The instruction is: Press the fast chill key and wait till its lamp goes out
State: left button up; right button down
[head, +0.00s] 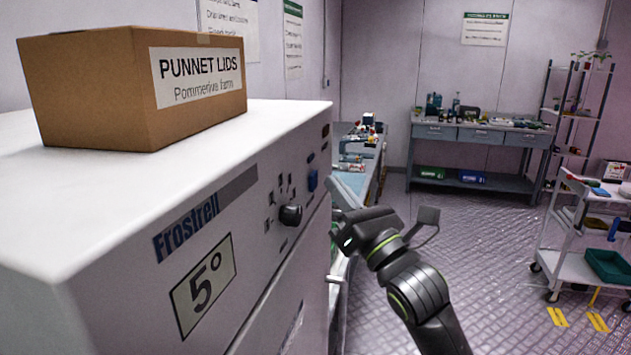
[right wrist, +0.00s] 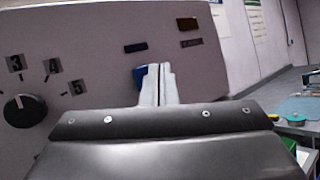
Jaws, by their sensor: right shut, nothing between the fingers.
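The fast chill key is a blue key (head: 312,180) on the sloping front panel of the white Frostrell chiller (head: 130,215). In the right wrist view the blue key (right wrist: 138,76) is partly hidden behind my fingertips. A small brown-amber lamp (right wrist: 187,24) sits up and right of the key and looks dark; it also shows in the head view (head: 325,130). My right gripper (head: 338,194) is shut and empty, its fingertips (right wrist: 158,70) pointing at the panel by the key. I cannot tell whether they touch it. My left gripper is out of view.
A black dial (head: 290,215) with numbers is left of the key. A cardboard box (head: 90,90) marked PUNNET LIDS stands on the chiller. A workbench (head: 480,125) is at the back, and a white trolley (head: 575,268) at right. The floor between is clear.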

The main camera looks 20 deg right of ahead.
dwell(0.4)
jog(key=shift+w+a+b, duration=0.3)
jog(key=shift+a+b, duration=0.05)
jog(key=shift+b, duration=0.1)
jog(key=shift+w+a+b, duration=0.2)
jog(key=shift+a+b, duration=0.15)
jog(key=shift+b, duration=0.05)
dwell(0.6)
jog(key=shift+d, duration=0.15)
jog(key=shift+s+d, duration=0.5)
jog(key=shift+d, duration=0.05)
jog(key=shift+p, duration=0.3)
